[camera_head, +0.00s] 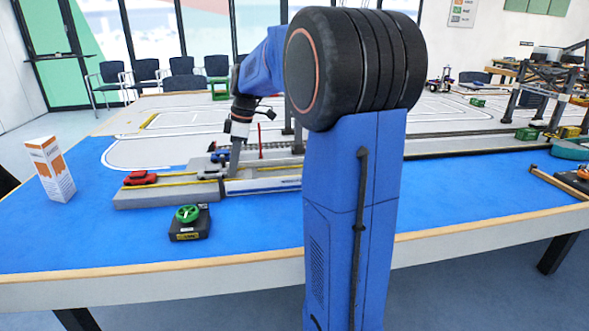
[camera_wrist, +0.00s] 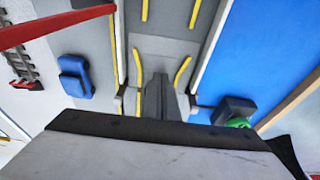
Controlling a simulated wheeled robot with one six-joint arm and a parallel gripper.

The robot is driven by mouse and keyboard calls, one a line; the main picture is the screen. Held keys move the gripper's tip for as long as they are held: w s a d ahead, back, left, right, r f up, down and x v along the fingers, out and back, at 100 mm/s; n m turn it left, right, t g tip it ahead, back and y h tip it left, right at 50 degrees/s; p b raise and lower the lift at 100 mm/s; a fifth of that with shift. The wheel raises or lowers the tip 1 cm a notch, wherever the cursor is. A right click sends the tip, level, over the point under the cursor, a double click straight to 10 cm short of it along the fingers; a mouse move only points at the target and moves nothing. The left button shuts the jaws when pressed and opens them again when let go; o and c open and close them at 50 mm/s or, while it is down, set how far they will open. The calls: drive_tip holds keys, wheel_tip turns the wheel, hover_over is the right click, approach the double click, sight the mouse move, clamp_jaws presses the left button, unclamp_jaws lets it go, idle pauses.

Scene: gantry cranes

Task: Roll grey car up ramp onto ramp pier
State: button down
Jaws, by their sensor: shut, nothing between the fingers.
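The grey car (camera_head: 210,174) appears as a small pale shape on the grey pier (camera_head: 150,197), just left of my fingertips in the head view. It cannot be made out in the wrist view, where my gripper's body covers the lower part. My gripper (camera_head: 234,168) points down at the roadway, its fingers shut and empty. The fingers (camera_wrist: 164,97) also show in the wrist view over the yellow-lined lane. Beyond them a grey ramp plate (camera_wrist: 150,47) with yellow edge lines leads into a darker roadway. Contact between fingers and car cannot be told.
A red car (camera_head: 140,178) stands at the pier's left. A blue car (camera_wrist: 75,77) stands beside the lane. A red barrier arm (camera_wrist: 52,27) crosses the wrist view's upper left. A black box with a green handwheel (camera_head: 189,222) stands in front; a white carton (camera_head: 50,168) is at left.

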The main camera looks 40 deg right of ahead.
sight(214, 167)
drive_tip(key=shift+w+a, duration=0.65)
drive_tip(key=shift+a, duration=0.35)
drive_tip(key=shift+w+a, duration=0.7)
drive_tip(key=shift+a, duration=0.25)
drive_tip(key=shift+w+a, duration=0.65)
drive_tip(key=shift+a, duration=0.35)
drive_tip(key=shift+s+d, duration=0.1)
drive_tip(key=shift+d, duration=0.1)
drive_tip(key=shift+s+d+r, duration=0.2)
drive_tip(key=shift+s+d, duration=0.05)
drive_tip(key=shift+d, duration=0.05)
wheel_tip(214, 167, up, 10)
